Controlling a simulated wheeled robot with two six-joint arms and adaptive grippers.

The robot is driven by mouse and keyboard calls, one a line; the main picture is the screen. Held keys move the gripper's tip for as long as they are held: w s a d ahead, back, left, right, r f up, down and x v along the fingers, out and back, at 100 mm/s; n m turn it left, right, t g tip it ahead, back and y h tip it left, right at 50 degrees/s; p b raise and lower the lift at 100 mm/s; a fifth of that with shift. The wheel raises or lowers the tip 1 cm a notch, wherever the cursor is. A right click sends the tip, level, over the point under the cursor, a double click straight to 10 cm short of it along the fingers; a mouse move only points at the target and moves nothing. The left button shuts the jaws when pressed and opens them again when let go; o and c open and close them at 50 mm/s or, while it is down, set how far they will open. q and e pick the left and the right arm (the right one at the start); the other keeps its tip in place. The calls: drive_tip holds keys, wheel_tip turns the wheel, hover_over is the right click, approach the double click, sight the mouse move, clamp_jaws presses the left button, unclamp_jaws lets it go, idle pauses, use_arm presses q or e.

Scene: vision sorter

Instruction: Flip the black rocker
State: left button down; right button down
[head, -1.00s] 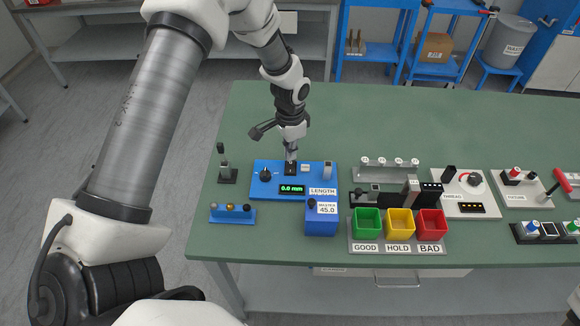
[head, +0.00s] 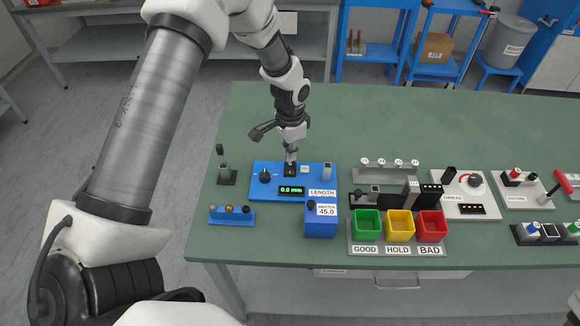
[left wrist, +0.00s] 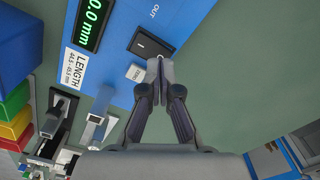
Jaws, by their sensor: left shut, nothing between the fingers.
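The black rocker (left wrist: 150,45) is set in the top of the blue length gauge (head: 266,192), beside the printed word OUT in the left wrist view. In the head view the rocker (head: 290,171) sits near the gauge's far edge, partly behind my fingers. The gauge's green display (head: 291,190) reads 0.0 mm. My left gripper (head: 291,156) is shut and empty, pointing down at the rocker. In the left wrist view its fingertips (left wrist: 160,66) are close to the rocker's edge; I cannot tell whether they touch it. My right gripper is not in view.
A blue master block (head: 321,226) and the green, yellow and red bins (head: 366,224) stand in front and right. The table behind the gauge is clear.

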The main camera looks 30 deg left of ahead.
sight(290, 164)
use_arm(q)
drive_tip(key=shift+f+b, duration=0.5)
drive_tip(key=shift+f, duration=0.65)
idle(0.5)
wheel_tip(290, 164, up, 7)
drive_tip(key=p, duration=0.6)
idle(0.3)
